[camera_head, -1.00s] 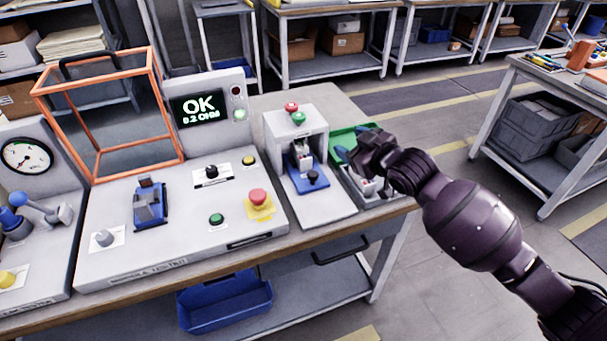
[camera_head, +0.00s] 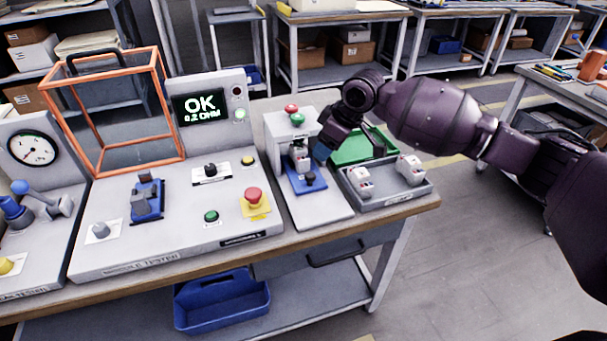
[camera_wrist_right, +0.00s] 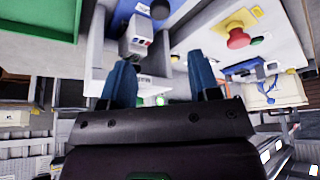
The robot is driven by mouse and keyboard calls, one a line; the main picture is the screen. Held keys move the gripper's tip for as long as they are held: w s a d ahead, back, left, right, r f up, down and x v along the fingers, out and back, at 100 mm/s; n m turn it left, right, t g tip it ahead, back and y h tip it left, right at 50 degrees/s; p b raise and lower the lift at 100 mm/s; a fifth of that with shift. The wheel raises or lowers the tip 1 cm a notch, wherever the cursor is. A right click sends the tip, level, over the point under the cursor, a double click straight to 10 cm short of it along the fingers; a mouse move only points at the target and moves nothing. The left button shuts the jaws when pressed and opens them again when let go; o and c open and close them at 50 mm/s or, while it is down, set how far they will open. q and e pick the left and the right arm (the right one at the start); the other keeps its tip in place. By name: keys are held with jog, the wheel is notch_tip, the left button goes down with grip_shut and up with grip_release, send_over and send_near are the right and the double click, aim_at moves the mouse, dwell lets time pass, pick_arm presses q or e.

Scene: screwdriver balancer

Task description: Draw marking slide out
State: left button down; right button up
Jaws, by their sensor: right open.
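The marking station (camera_head: 300,125) is a light grey housing with a red and a green button on top. Its blue slide (camera_head: 293,186) shows at the front, with a dark knob (camera_head: 310,178) on it. A white part (camera_head: 301,157) sits on the slide, under the housing. My right gripper (camera_head: 321,152) is just right of the slide, above it, with blue fingertips. In the right wrist view its fingers (camera_wrist_right: 163,80) are apart and empty. The white part (camera_wrist_right: 137,38) and the knob (camera_wrist_right: 160,9) appear beyond the fingertips. My left gripper is not in view.
A grey tray (camera_head: 388,193) with two white parts stands right of the station, and a green tray (camera_head: 350,149) lies behind it. Left is a test panel (camera_head: 150,242) with a red emergency button (camera_head: 254,196), a blue fixture and an orange frame guard (camera_head: 120,165).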

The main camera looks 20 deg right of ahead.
aim_at(311, 175)
jog(key=x, duration=0.3)
jog(key=b+x, duration=0.1)
jog(key=x, duration=0.2)
jog(key=b+x, duration=0.1)
jog(key=x, duration=0.3)
jog(key=shift+s+d+f, duration=0.2)
jog(key=shift+s+f, duration=0.05)
jog(key=shift+s, duration=0.15)
jog(key=shift+w+a+f, duration=0.1)
jog(key=shift+f, duration=0.2)
grip_shut()
